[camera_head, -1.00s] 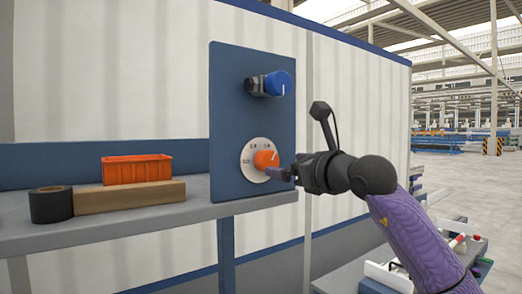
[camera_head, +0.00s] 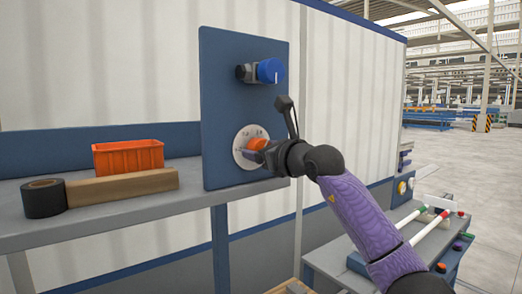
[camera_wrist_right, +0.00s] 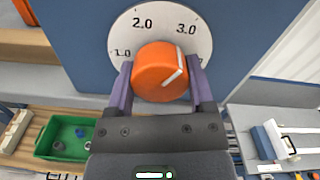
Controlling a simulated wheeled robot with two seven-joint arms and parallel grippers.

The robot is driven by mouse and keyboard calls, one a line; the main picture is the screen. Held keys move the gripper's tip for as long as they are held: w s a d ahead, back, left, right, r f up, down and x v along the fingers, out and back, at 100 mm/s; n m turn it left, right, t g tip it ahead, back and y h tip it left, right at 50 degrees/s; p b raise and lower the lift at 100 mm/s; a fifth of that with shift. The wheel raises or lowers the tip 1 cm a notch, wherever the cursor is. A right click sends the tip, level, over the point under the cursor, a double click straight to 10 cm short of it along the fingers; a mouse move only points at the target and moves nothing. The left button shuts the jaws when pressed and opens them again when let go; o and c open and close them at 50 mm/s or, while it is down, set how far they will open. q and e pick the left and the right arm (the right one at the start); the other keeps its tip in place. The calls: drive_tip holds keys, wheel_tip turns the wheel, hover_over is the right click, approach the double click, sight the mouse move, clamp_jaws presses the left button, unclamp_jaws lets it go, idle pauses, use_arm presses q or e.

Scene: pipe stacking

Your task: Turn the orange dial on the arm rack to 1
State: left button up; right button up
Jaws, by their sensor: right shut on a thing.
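The orange dial (camera_wrist_right: 160,72) sits on a round white scale plate (camera_wrist_right: 125,28) on the blue panel. The scale reads 1.0, 2.0 and 3.0 in the right wrist view. The dial's white pointer line points up and right, toward the right side of the scale past 3.0. My right gripper (camera_wrist_right: 160,88) has its two purple fingers on either side of the dial, shut on it. In the head view the dial (camera_head: 256,145) is partly hidden behind my right gripper (camera_head: 264,150). My left gripper does not show.
A blue knob (camera_head: 271,71) sits higher on the blue panel (camera_head: 222,110). An orange bin (camera_head: 128,156), a wooden block (camera_head: 122,187) and a black tape roll (camera_head: 44,198) rest on the grey shelf (camera_head: 110,222) to the left. A green bin (camera_wrist_right: 68,137) shows below.

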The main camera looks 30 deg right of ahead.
drive_tip(key=shift+c, duration=0.3)
drive_tip(key=shift+n, duration=1.2)
drive_tip(key=n, duration=0.3)
drive_tip(key=shift+n+p, duration=0.3)
drive_tip(key=shift+p, duration=0.1)
drive_tip(key=n+p, duration=0.1)
drive_tip(key=n, duration=0.5)
drive_tip(key=n+p, duration=0.1)
drive_tip(key=n, duration=0.5)
drive_tip(key=shift+n, duration=0.4)
drive_tip(key=n+p, duration=0.1)
drive_tip(key=n, duration=0.3)
drive_tip(key=shift+n, duration=0.4)
drive_tip(key=shift+f+n, duration=0.1)
drive_tip(key=shift+n, duration=0.2)
